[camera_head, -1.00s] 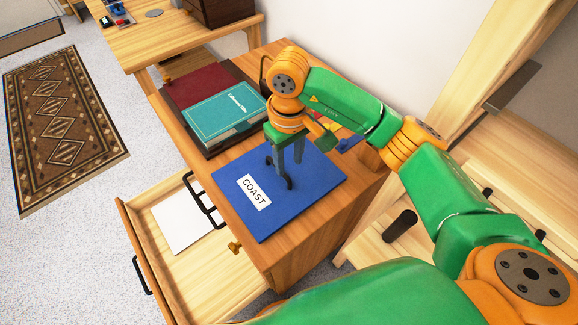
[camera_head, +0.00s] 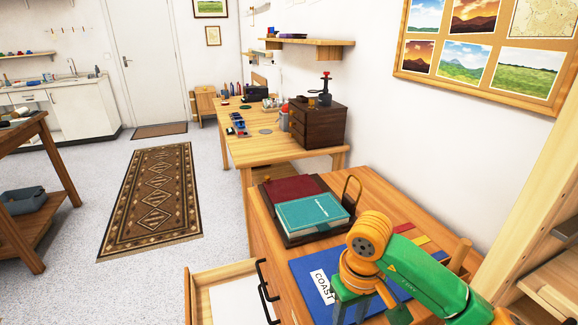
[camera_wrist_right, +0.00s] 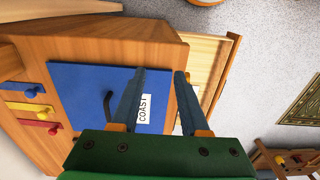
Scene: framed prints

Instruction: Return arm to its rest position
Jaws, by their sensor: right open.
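My right arm, green and orange, comes in from the lower right in the head view. Its right gripper (camera_wrist_right: 161,75) is open and empty in the right wrist view, its two fingers apart over the blue COAST panel's edge. In the head view the gripper (camera_head: 350,310) points down by the panel, partly cut off by the frame. The blue panel (camera_head: 306,270) lies flat on the wooden cabinet top. It also shows in the right wrist view (camera_wrist_right: 80,85), with a dark handle (camera_wrist_right: 107,104) clear of the fingers. My left gripper is not in view.
An open drawer (camera_head: 196,298) holding a white sheet juts out left of the cabinet. A teal book (camera_head: 312,213) and a dark red one (camera_head: 290,188) lie behind the panel. A wooden shelf unit (camera_head: 540,255) stands right of the arm. A patterned rug (camera_head: 155,195) covers floor at left.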

